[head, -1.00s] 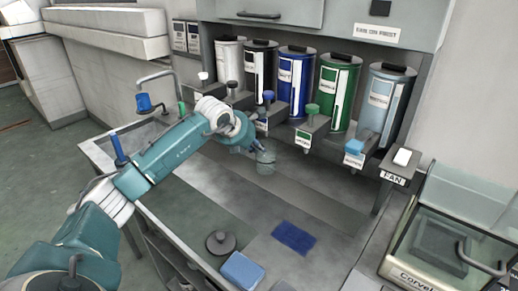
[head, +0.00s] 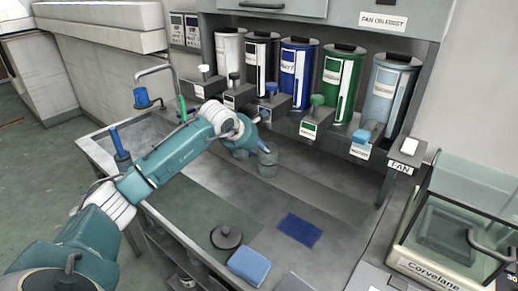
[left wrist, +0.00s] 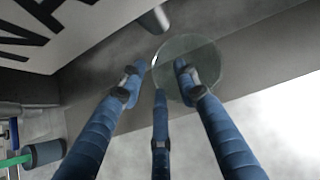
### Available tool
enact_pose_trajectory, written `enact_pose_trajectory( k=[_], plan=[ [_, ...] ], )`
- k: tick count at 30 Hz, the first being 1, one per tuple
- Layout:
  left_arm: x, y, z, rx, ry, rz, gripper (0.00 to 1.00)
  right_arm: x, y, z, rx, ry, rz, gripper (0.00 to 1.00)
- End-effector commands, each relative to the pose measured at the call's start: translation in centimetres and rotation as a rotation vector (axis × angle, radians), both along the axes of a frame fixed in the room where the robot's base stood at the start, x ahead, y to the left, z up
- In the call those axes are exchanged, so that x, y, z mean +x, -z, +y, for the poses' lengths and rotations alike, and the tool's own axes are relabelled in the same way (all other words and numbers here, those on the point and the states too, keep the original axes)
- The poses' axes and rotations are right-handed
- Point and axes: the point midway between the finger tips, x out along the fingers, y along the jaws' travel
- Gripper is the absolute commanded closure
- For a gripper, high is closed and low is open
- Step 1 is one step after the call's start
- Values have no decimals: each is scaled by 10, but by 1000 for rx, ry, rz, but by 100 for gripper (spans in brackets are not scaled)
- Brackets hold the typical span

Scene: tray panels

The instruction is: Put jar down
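The jar (head: 268,163) is small, clear and greenish. In the head view it stands upright over the grey counter below the dispensers, apparently resting on it. In the left wrist view its round glass outline (left wrist: 205,55) lies off to the right among my fingers. My left gripper (head: 262,147) is at the jar's upper left side. In the wrist view the left gripper's (left wrist: 158,76) fingertips are spread, with one fingertip overlapping the jar and a gap at its left edge. Whether any finger still touches the glass is unclear. My right gripper is out of view.
Several coloured dispensers, including a green one (head: 342,82), hang behind the jar. A dark lid (head: 226,238), a light blue sponge (head: 249,265) and a dark blue cloth (head: 299,230) lie nearer the front. A glass-topped cabinet (head: 470,225) stands right. Counter between jar and cloth is clear.

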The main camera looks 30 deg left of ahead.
Motion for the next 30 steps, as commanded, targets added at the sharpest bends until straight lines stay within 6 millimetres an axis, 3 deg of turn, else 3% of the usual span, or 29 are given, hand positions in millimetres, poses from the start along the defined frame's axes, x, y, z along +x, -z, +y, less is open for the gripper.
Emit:
enact_pose_trajectory(
  k=[10,18,30],
  plan=[
    [-42,-47,0,6,2,-1,68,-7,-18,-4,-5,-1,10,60],
    [-73,-78,0,2,-1,-2,68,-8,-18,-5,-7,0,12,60],
    [-81,-86,-2,0,0,-1,68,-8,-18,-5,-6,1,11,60]
  ],
)
